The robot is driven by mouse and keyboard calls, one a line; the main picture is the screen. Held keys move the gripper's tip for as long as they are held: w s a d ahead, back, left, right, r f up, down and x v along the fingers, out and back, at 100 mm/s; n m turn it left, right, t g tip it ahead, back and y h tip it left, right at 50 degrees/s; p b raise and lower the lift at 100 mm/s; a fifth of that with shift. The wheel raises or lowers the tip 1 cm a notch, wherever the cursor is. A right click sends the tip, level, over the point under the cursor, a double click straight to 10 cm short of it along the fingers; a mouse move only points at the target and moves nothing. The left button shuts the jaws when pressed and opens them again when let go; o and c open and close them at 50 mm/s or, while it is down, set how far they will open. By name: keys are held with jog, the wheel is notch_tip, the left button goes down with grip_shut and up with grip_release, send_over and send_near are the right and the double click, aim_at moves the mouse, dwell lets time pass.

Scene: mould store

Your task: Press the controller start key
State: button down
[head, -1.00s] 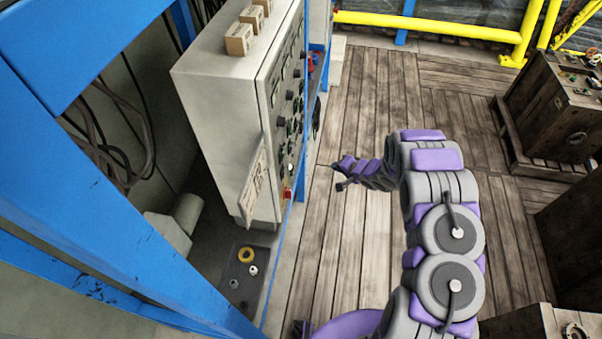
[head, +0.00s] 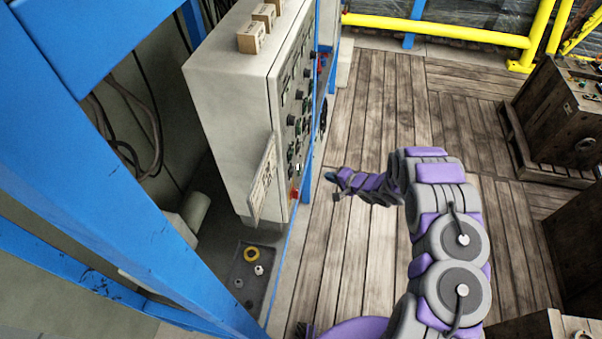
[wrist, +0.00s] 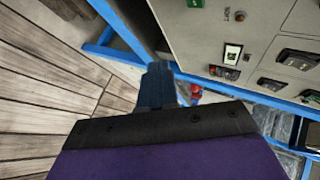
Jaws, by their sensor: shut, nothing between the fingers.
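The controller is a grey cabinet (head: 228,95) whose front panel (head: 286,110) carries several switches and keys. It is seen at a steep angle in the head view, and I cannot tell which key is the start key. In the wrist view the panel (wrist: 268,18) fills the upper right, with a small white-framed element (wrist: 232,54), a green element (wrist: 195,3) and a round knob (wrist: 240,15). My gripper (head: 331,176) is shut and empty, to the right of the panel's lower part and apparently apart from it. Its fingers (wrist: 157,75) show beside the panel's edge in the wrist view.
A hanging tag plate (head: 263,180) covers part of the cabinet's near side. Blue frame posts (head: 80,130) stand at left and along the cabinet. Small boxes (head: 252,37) sit on top. Plank floor (head: 375,100) is clear right of the panel; wooden crates (head: 565,110) stand further right.

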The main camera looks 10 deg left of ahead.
jog(key=a, duration=0.7)
jog(key=shift+a+b, duration=0.15)
jog(key=shift+b, duration=0.25)
jog(key=shift+w, duration=0.1)
dwell(0.9)
jog(key=shift+a+r+p, duration=0.1)
jog(key=shift+a+p, duration=0.2)
jog(key=shift+p, duration=0.3)
jog(key=shift+a+p, duration=0.5)
jog(key=shift+p, duration=0.1)
dwell(1.0)
dwell(0.4)
jog(key=shift+d+p, duration=0.45)
jog(key=shift+d, duration=0.35)
jog(key=shift+d+p, duration=0.45)
jog(key=shift+d, duration=2.05)
